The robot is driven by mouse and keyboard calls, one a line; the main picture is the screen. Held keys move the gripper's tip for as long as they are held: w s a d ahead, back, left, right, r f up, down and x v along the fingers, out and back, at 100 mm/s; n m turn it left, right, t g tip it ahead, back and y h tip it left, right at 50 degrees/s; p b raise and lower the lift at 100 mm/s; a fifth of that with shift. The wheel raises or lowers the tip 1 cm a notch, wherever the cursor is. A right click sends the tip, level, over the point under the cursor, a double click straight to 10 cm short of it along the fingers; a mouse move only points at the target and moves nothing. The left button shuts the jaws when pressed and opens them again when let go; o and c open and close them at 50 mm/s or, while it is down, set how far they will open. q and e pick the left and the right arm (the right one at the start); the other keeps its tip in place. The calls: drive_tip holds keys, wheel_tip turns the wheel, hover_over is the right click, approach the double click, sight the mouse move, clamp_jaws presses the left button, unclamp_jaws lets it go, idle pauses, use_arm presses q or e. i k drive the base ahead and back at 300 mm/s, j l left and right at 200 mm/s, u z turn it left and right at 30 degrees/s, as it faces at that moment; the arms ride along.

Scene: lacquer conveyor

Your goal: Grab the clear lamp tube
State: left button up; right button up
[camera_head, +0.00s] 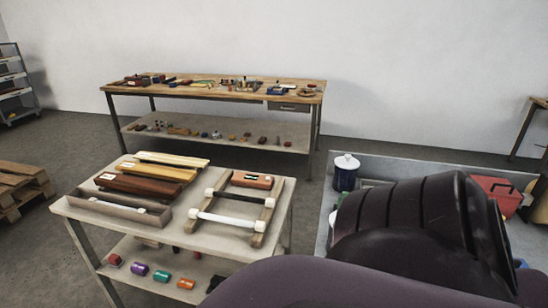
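Lamp tubes lie on the near table (174,231). A white tube (229,220) with pale ends lies across the front of a wooden rack (264,222). Behind it on the same rack is a see-through or dark tube with white end caps (209,193); its middle is hard to make out. Another thin tube with a white end (136,209) lies in a long grey-brown tray (95,206) at the table's front left. I cannot tell for sure which tube is the clear one. Neither gripper shows; a large dark part of my arm fills the lower right.
Wooden boards (150,173) lie behind the tray, and an orange-brown block (251,180) sits at the rack's back. A long workbench (215,88) stands behind. A grey table at right holds a dark blue canister (345,175) and a red box (497,193). A pallet (22,185) lies left.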

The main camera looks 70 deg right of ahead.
sight(259, 227)
drive_tip(key=i+l+z, duration=0.1)
drive_tip(key=z, duration=0.35)
drive_tip(key=i+l+z, duration=0.1)
drive_tip(key=z, duration=0.35)
drive_tip(key=i+l+z, duration=0.1)
drive_tip(key=z, duration=0.3)
drive_tip(key=i+l+z, duration=0.1)
drive_tip(key=z, duration=0.35)
